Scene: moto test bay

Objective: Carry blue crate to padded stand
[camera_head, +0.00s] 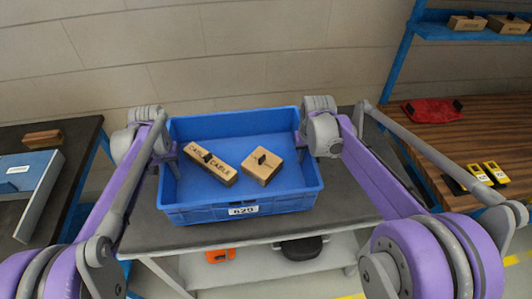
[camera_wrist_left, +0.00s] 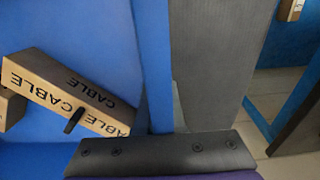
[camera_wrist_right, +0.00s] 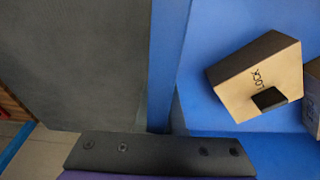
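The blue crate (camera_head: 240,209) stands upright and level on a dark grey-topped stand (camera_head: 335,208); I cannot tell whether this top is padded. It holds a long box marked CABLE (camera_head: 222,172) and a squarer box (camera_head: 262,167). My left gripper (camera_head: 170,153) is at the crate's left wall, and my right gripper (camera_head: 302,147) is at its right wall. Both wrist views show the crate wall running to the middle of the gripper, in the left wrist view (camera_wrist_left: 153,70) and right wrist view (camera_wrist_right: 166,70). The fingertips are hidden, so their grip is unclear.
A dark table (camera_head: 82,138) with a grey-blue tray (camera_head: 38,180) is at left. A wooden bench (camera_head: 470,130) with a red item (camera_head: 432,111) and yellow devices (camera_head: 487,173) is at right. An orange item (camera_head: 220,255) and a black case (camera_head: 300,248) lie on the stand's lower shelf.

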